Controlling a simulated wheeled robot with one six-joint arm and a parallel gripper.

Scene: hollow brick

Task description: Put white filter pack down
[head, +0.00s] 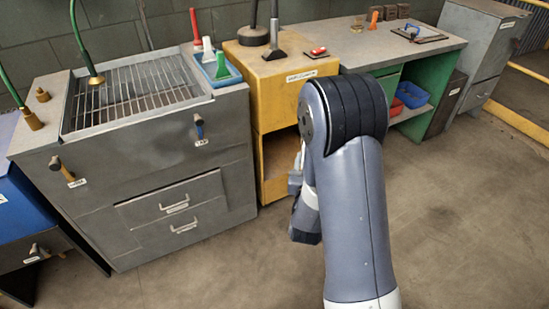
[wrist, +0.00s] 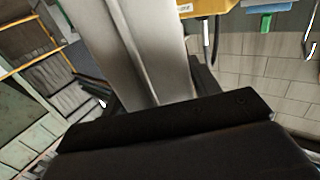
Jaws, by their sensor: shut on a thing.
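The white filter pack (wrist: 135,40) shows in the wrist view as a pale, long, ridged piece running from the top edge down to my gripper. My gripper (wrist: 168,112) is shut on it; a broad black jaw part crosses the picture in front of its lower end. In the head view my own arm covers most of the gripper, and I cannot make out the pack clearly there. The arm reaches down in front of the yellow cabinet (head: 285,85), which has an open lower compartment.
A grey steel unit with a grate (head: 130,95) stands at left. A blue tray (head: 217,68) with coloured-handled tools sits at its right end. A grey-topped workbench (head: 375,50) holds several small items. Below it are blue (head: 411,94) and red bins. The floor (head: 450,220) at right is clear.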

